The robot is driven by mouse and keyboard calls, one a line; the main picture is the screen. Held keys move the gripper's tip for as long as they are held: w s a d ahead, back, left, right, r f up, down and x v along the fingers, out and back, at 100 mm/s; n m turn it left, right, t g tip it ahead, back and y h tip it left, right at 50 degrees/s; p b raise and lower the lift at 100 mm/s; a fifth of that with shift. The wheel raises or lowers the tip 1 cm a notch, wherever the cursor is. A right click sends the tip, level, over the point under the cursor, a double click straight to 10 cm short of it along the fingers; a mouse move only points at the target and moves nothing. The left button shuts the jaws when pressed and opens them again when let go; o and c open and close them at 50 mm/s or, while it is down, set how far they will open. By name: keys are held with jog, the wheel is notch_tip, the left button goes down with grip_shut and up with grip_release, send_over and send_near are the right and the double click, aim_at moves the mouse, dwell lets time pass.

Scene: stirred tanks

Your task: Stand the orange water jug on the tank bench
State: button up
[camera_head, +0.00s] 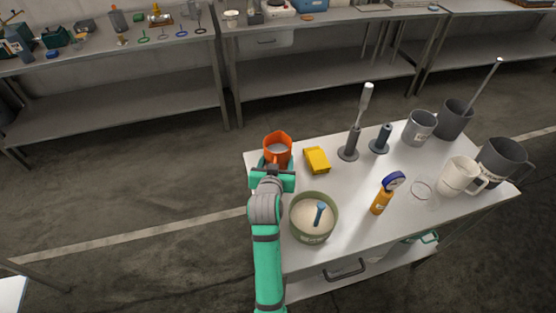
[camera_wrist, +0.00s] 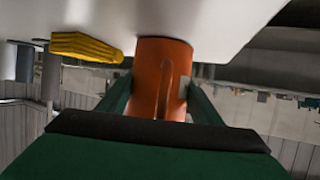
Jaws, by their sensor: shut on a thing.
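The orange water jug (camera_head: 277,146) is at the far left corner of the white bench (camera_head: 340,211), with a pale inside showing at its open top. My gripper (camera_head: 273,168) reaches it from the front. In the wrist view the jug (camera_wrist: 161,75) stands between the two green fingers of my gripper (camera_wrist: 160,98), which are shut on it. The jug looks upright. Its base seems at or close to the bench top; I cannot tell whether it touches. The bench top also shows in the wrist view (camera_wrist: 225,35).
A yellow block (camera_head: 316,160) lies just right of the jug. A green bowl of pale powder (camera_head: 313,225) stands near my arm. An orange bottle (camera_head: 381,201), a grey stand (camera_head: 348,150) and several grey and white jugs stand further right. Shelved benches line the back wall.

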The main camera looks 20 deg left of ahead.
jog(key=shift+a, duration=0.2)
jog(key=o, duration=1.7)
jog(key=shift+f, duration=0.15)
jog(key=shift+d, duration=0.1)
jog(key=shift+s+r, duration=0.1)
jog(key=shift+r, duration=0.15)
jog(key=v, duration=1.1)
jog(key=shift+s+r, duration=0.2)
jog(key=shift+s, duration=0.15)
jog(key=shift+d, duration=0.2)
